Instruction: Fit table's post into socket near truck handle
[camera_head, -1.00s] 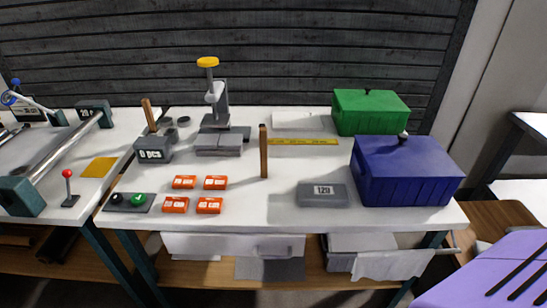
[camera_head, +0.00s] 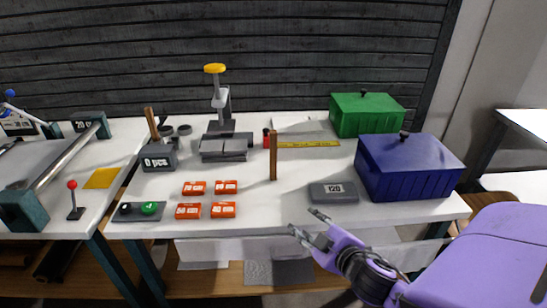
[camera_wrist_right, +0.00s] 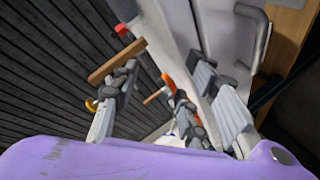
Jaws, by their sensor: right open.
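A brown wooden post (camera_head: 273,156) stands upright near the middle of the white table (camera_head: 250,190). It also shows in the right wrist view (camera_wrist_right: 117,61), partly behind one finger. A second, slightly tilted brown stick (camera_head: 151,121) rises by the grey block marked "0 pcs" (camera_head: 158,157) at the table's left. I cannot make out a socket or tell which part is the truck handle. My right gripper (camera_head: 306,223) is open and empty at the table's front edge, to the right of and nearer than the post, not touching it. My left gripper is out of view.
Orange boxes (camera_head: 188,211) lie left of the post. A grey "120" box (camera_head: 333,192), a blue bin (camera_head: 412,168) and a green bin (camera_head: 366,115) are at the right. A red cylinder (camera_head: 266,138) and stacked grey blocks (camera_head: 224,149) stand behind the post.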

